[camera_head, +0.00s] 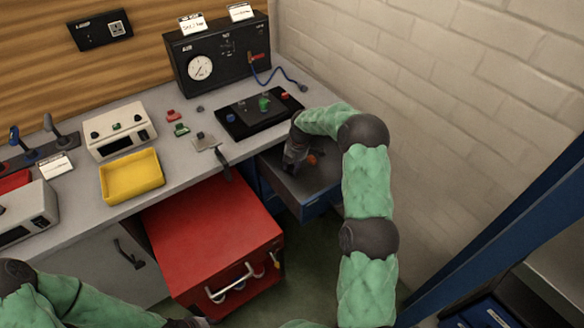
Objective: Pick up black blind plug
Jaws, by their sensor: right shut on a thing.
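My right gripper (292,163) reaches down at the open blue drawer (318,209) under the right end of the bench. It is shut on a small dark thing at its fingertips, taken to be the black blind plug; the dark fingers and dark drawer hide its outline. An orange-red piece (313,159) lies in the drawer just right of the gripper. My left arm comes in at the lower left, and its dark end (188,322) is cut by the bottom edge, so its fingers cannot be made out.
A black tray (236,125) with coloured plugs lies on the bench above the drawer. A gauge box (228,82) stands behind it. A yellow bin (132,196) sits farther left. A red cabinet (212,232) stands left of the drawer. A brick wall closes the right side.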

